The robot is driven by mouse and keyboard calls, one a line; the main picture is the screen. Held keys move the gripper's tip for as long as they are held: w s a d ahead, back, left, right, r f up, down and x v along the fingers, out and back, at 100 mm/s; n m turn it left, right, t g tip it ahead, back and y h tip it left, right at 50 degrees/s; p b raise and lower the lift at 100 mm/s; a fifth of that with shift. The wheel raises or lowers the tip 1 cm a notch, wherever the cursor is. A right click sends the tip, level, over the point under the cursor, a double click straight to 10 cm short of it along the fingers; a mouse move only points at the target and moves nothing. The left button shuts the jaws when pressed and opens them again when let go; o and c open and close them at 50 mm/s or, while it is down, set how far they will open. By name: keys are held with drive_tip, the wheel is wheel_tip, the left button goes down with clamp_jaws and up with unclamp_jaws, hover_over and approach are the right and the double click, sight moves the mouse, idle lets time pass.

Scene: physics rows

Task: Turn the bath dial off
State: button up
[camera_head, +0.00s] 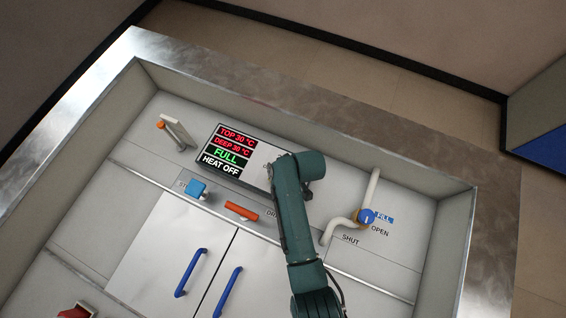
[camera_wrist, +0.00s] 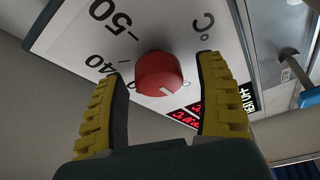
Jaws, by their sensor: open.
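The bath dial is a red round knob (camera_wrist: 157,72) with a white pointer line, on a white plate (camera_wrist: 85,28) marked 40, 50 and °C in the wrist view. The pointer line lies at the knob's lower right in the picture; its reading is unclear. My gripper (camera_wrist: 164,78) is open, with one yellow finger on each side of the knob. Gaps show between the knob and both fingers. In the head view my arm hides the knob and fingers. The display (camera_head: 225,149) reads TOP 30 °C, DEEP 30 °C, FULL and HEAT OFF.
Near the dial are a blue-topped control (camera_head: 196,189), an orange handle (camera_head: 241,211) and a blue valve (camera_head: 366,216) on a pale pipe. An orange-tipped lever (camera_head: 176,132) stands left. Blue door handles (camera_head: 190,272) project below. A metal rim (camera_head: 300,110) surrounds the recessed panel.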

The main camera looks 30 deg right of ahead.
drive_tip(key=shift+r, duration=0.1)
drive_tip(key=v, duration=1.1)
drive_tip(key=shift+s+r, duration=0.2)
drive_tip(key=shift+r, duration=0.15)
